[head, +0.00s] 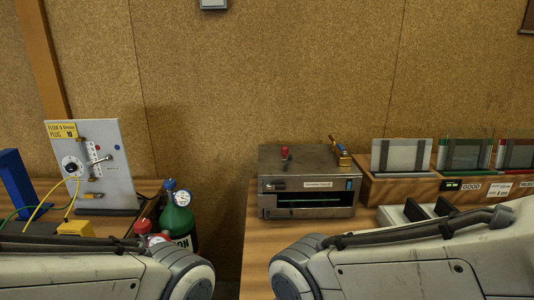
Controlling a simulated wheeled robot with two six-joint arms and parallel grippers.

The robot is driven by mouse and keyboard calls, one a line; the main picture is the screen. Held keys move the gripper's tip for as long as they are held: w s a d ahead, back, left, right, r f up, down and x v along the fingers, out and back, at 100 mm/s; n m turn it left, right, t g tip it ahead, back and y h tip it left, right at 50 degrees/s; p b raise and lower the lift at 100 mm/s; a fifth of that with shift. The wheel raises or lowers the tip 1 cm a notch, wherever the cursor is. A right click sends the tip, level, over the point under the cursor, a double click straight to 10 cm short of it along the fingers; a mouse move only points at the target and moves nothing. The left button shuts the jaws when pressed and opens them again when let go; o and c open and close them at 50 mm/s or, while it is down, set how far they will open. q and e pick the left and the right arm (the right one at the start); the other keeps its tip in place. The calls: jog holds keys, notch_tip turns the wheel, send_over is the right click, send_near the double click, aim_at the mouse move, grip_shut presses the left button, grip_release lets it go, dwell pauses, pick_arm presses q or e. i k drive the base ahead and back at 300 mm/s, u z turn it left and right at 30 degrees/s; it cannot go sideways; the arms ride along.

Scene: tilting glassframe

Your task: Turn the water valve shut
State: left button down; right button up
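A small brass valve (344,157) with a slim handle, blue near its tip, stands on the right of a metal box's top. The handle leans up and to the left. No label marks it as the water valve; a red-knobbed fitting (284,153) stands on the same box.
The metal box (308,183) sits on the right wooden table. Framed glass panels (402,155) stand in a wooden rack to its right. A gap separates the tables, with a green gas cylinder (178,220) beside it. A gauge panel (93,165) and yellow cable stand left.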

aim_at(343, 149)
jog(key=z, duration=0.7)
jog(key=i, duration=0.75)
jog(key=k, duration=0.5)
jog(key=z, duration=1.4)
jog(key=i, duration=1.15)
jog(key=u, duration=1.85)
